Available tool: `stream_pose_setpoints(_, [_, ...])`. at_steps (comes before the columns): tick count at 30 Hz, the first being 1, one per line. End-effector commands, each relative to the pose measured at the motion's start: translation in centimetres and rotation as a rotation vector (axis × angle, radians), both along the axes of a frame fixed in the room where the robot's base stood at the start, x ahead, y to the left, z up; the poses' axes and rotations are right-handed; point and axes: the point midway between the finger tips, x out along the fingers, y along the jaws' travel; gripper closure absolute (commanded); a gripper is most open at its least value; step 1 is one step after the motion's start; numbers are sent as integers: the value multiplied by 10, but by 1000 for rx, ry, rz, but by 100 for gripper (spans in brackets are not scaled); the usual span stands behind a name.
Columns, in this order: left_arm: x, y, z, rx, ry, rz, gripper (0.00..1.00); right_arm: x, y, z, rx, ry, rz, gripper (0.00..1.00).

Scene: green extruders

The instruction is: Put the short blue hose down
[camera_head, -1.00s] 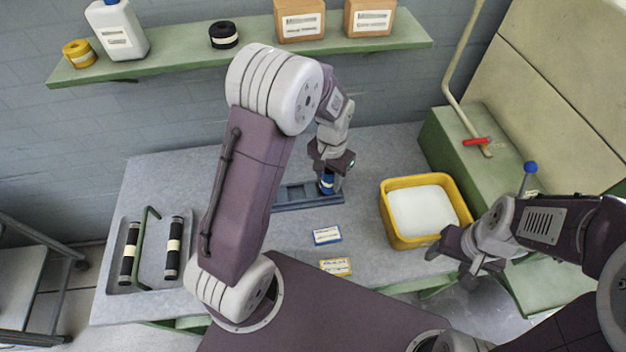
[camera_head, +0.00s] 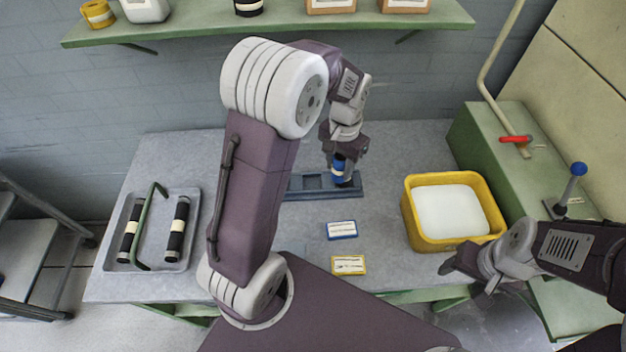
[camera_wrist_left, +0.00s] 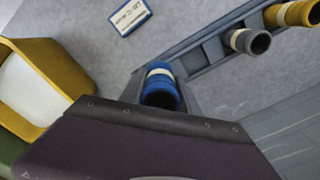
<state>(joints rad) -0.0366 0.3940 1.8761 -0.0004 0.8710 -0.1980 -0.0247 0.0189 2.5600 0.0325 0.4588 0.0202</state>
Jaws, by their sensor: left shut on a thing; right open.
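The short blue hose (camera_head: 339,170) with a pale band is in my left gripper (camera_head: 341,158), over the right end of the blue-grey rack (camera_head: 318,192) in the head view. In the left wrist view the hose (camera_wrist_left: 160,84) appears at an end compartment of the rack (camera_wrist_left: 204,52). I cannot tell whether its bottom rests in the compartment. My left gripper is shut on it; the fingers are mostly hidden. My right gripper (camera_head: 463,275) is open and empty near the yellow bin.
A yellow bin (camera_head: 410,212) with white contents stands right of the rack. Blue-edged (camera_head: 341,230) and yellow-edged (camera_head: 348,265) cards lie in front. A grey hose (camera_wrist_left: 251,41) and yellow hose (camera_wrist_left: 291,13) stand in the rack. A tray (camera_head: 190,245) with black hoses is left.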

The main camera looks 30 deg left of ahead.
Motion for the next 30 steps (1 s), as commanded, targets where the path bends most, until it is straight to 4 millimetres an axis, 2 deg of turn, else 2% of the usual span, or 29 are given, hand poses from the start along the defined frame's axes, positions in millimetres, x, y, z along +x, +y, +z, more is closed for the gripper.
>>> stream_pose_setpoints(1, [-2, 16, -9, 0, 5, 8, 100, 0, 0, 1, 0, 0, 0, 39])
stream_pose_setpoints(3, [-2, 36, -20, 0, 5, 9, 100, 0, 0, 2, 0, 0, 0, 39])
stream_pose_setpoints(6, [-2, 59, -35, 0, 3, 5, 100, 0, 0, 4, 0, 0, 0, 39])
stream_pose_setpoints(9, [-1, 74, -44, -1, 2, 4, 100, 0, 0, 4, 0, 0, 0, 39])
stream_pose_setpoints(15, [-1, 80, -50, 0, 1, -1, 100, 0, 0, 4, 0, 0, 0, 39])
stream_pose_setpoints(22, [-2, 79, -86, -1, 2, -1, 100, 0, 0, 5, 0, 0, 0, 39])
stream_pose_setpoints(30, [-1, 79, -88, 0, 0, -1, 100, 0, 0, 5, 0, 0, 0, 39])
